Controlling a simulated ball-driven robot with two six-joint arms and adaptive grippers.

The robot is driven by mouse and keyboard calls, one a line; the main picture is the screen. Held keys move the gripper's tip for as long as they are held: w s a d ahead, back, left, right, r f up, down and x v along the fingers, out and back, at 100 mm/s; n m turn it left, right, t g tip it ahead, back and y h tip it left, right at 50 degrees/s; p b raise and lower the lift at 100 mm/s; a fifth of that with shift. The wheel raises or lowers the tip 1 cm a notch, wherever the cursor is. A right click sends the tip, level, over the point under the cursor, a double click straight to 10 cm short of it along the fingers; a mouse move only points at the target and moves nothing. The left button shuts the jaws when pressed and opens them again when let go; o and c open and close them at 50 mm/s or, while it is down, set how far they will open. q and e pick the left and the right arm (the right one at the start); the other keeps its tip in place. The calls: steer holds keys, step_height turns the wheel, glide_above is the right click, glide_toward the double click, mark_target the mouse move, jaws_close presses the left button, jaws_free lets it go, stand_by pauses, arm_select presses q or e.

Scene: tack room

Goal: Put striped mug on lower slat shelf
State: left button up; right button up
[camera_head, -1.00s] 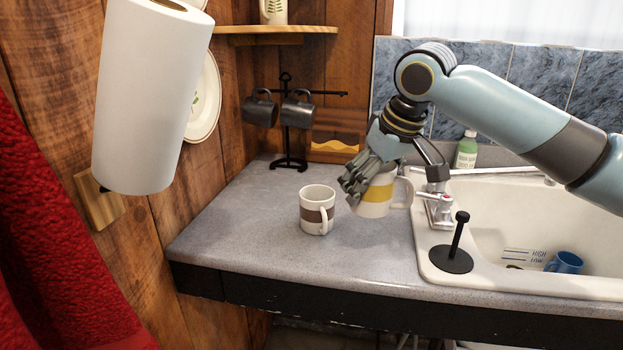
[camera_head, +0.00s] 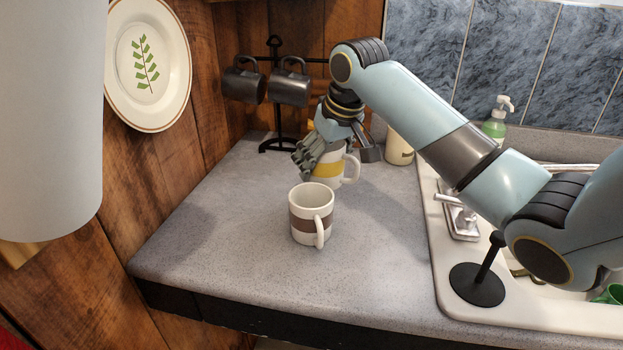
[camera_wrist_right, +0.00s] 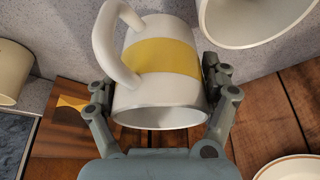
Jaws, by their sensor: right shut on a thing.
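A white mug with a yellow stripe (camera_head: 329,168) is at the back of the grey counter. In the head view, my right gripper (camera_head: 316,150) is on it from above and partly hides it. In the right wrist view, my right gripper's fingers (camera_wrist_right: 160,85) are shut on opposite sides of this mug (camera_wrist_right: 165,58), whose handle points up and left there. I cannot tell whether its base touches the counter. A white mug with a brown stripe (camera_head: 311,221) stands upright in front of it, free of the gripper. My left gripper and a slat shelf are not in view.
A black stand with dark mugs (camera_head: 289,87) is behind on the left. A cream container (camera_head: 399,148), soap bottle (camera_head: 496,122) and sink (camera_head: 440,280) with a black upright (camera_head: 477,284) are to the right. The counter's front left (camera_head: 220,250) is clear.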

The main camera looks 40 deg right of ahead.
mark_target(312, 181)
steer(key=shift+w+a+f, duration=0.45)
steer(key=shift+w, duration=0.25)
steer(key=shift+w+a+f, duration=0.2)
steer(key=shift+w+f, duration=0.15)
steer(key=shift+f, duration=0.1)
step_height(312, 181, down, 3)
steer(key=shift+f+p, duration=0.2)
steer(key=shift+p, duration=0.1)
steer(key=shift+f, duration=0.15)
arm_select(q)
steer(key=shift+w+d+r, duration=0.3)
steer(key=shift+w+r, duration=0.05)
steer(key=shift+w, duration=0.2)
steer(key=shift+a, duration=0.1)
arm_select(e)
steer(key=o, duration=1.4)
steer(key=shift+f, duration=0.15)
steer(key=shift+c, duration=0.2)
